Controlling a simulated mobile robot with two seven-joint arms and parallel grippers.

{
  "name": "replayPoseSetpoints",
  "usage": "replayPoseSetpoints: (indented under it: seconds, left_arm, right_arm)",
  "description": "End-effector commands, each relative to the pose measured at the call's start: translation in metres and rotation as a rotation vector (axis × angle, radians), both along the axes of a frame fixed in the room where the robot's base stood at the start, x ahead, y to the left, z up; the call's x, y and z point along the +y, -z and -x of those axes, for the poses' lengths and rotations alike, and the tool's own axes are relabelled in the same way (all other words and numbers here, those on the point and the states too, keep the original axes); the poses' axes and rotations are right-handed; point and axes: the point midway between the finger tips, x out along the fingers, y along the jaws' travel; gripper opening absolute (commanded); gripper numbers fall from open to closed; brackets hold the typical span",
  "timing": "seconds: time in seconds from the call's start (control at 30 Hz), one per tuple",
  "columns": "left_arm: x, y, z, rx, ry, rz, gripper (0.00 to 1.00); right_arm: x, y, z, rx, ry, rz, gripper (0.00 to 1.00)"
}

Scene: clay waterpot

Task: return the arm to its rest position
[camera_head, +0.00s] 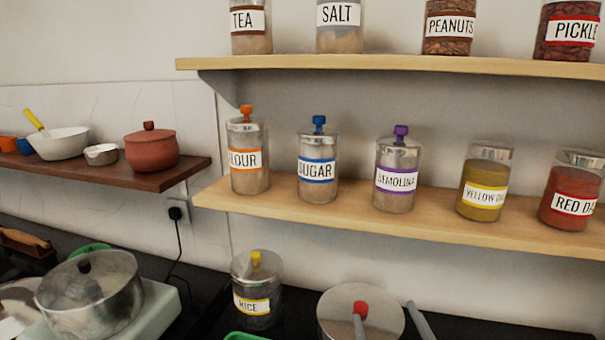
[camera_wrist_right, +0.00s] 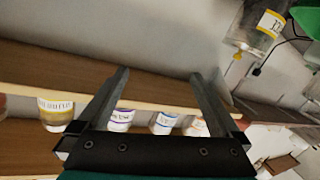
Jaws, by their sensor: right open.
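My right gripper (camera_head: 387,312) shows at the bottom of the head view as two grey fingers, spread apart. It is in front of the lower shelf, near a round lid with a red knob. The right wrist view shows the same gripper (camera_wrist_right: 160,76) with its fingers wide apart and nothing between them. That view is turned over, with the shelf jars beyond the fingers. My left gripper is not in view. Most of the right arm is hidden below the head view's edge.
The lower shelf (camera_head: 420,224) holds several labelled jars, and an upper shelf (camera_head: 420,64) holds more. A rice jar (camera_head: 256,290) stands on the dark counter, left of the gripper. A glass-lidded pot (camera_head: 92,300) is at lower left. A clay pot (camera_head: 151,152) sits on the left shelf.

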Motion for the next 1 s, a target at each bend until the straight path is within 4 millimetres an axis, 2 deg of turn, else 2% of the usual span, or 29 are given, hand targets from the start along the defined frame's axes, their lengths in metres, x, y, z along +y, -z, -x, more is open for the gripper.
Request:
replayPoseSetpoints:
  seconds: [0.03, 0.1, 0.2, 0.3, 0.43, 0.63, 0.87, 1.0]
  left_arm:
    - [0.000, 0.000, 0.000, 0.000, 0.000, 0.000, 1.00]
    - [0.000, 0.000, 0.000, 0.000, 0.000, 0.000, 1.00]
    - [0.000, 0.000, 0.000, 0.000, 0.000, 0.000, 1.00]
    - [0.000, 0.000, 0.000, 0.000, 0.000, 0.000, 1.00]
    - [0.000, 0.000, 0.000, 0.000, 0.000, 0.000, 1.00]
    - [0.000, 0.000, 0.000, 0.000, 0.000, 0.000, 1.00]
    - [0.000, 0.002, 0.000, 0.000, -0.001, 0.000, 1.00]
    - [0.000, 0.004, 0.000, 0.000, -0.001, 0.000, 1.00]
  right_arm:
    - [-0.011, 0.023, 0.013, 0.107, 0.044, -0.018, 1.00]
    - [-0.023, 0.053, 0.034, 0.259, 0.090, -0.039, 1.00]
    - [-0.033, 0.093, 0.071, 0.478, 0.130, -0.059, 1.00]
    - [-0.036, 0.123, 0.110, 0.672, 0.137, -0.074, 1.00]
    - [-0.033, 0.149, 0.158, 0.882, 0.118, -0.088, 1.00]
    - [-0.025, 0.169, 0.227, 1.154, 0.051, -0.102, 1.00]
    - [-0.023, 0.225, 0.216, 1.178, 0.052, -0.095, 1.00]
    - [-0.022, 0.266, 0.214, 1.195, 0.053, -0.093, 1.00]
